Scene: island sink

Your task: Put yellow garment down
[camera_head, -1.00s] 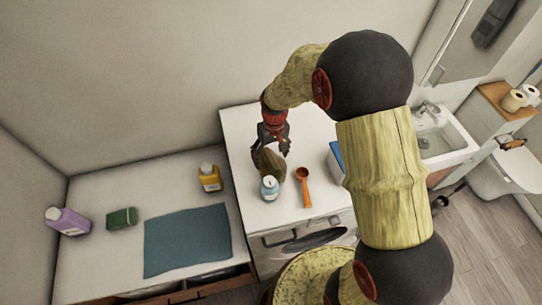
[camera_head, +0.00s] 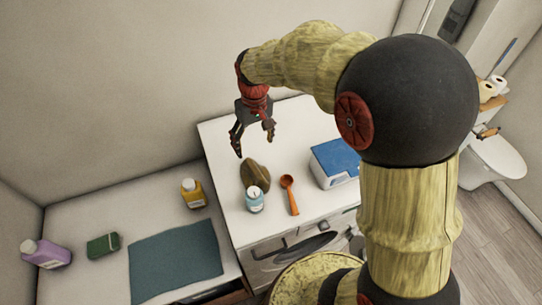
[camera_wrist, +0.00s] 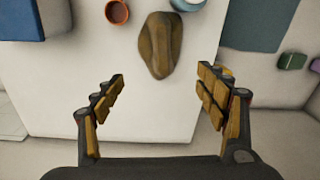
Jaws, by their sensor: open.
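The yellow garment (camera_head: 254,176), a crumpled brownish-yellow cloth, lies on the white top of the washing machine (camera_head: 222,150), behind a light blue jar. It also shows in the wrist view (camera_wrist: 160,45), top centre, beyond my fingertips. My gripper (camera_head: 254,143) is open and empty, raised above the white top and apart from the garment. In the wrist view its two fingers (camera_wrist: 160,88) are spread wide with nothing between them.
The light blue jar (camera_head: 254,200) stands close to the garment. An orange scoop (camera_head: 290,195) and a blue-and-white box (camera_head: 337,163) are to the right. Left, a lower counter holds a teal cloth (camera_head: 177,258), yellow bottle (camera_head: 192,193), green sponge (camera_head: 103,245) and purple bottle (camera_head: 45,254).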

